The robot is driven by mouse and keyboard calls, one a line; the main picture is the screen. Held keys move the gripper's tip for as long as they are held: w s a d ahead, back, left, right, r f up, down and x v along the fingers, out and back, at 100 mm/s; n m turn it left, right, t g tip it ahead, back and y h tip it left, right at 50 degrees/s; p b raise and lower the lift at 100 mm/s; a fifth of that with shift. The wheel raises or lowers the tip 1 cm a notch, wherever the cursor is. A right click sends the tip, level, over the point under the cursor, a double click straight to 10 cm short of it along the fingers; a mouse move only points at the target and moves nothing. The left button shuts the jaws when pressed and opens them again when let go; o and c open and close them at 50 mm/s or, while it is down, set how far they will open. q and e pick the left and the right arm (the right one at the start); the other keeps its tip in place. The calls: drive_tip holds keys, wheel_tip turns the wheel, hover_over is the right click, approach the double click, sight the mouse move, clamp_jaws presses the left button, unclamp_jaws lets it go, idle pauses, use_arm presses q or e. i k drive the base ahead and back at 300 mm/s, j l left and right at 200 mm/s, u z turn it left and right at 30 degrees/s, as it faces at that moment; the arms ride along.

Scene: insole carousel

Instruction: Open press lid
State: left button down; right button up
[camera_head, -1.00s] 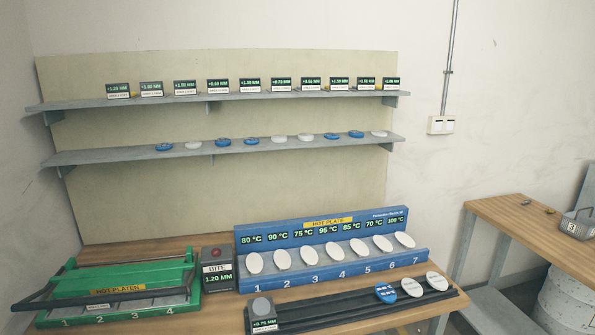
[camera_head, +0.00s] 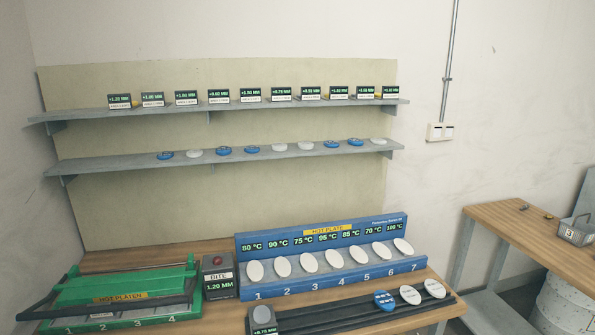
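The press is the green framed unit (camera_head: 193,287) at the lower left of the bench, cut off by the bottom edge of the view. A yellow HOT PLATEN label (camera_head: 120,298) sits on it, and the numbers 1 to 4 run along its front. A dark handle bar (camera_head: 60,310) crosses low over its front. I cannot tell from this angle how far the lid is raised. Neither of my grippers is in view.
A grey BITE box (camera_head: 219,278) reading 1.20 MM stands right of the press. The blue hot plate rack (camera_head: 330,227) holds several white ovals. A dark rail (camera_head: 345,323) lies in front. Two wall shelves (camera_head: 215,108) hang behind; another table (camera_head: 500,220) stands right.

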sight(157, 281)
drive_tip(key=u, duration=1.25)
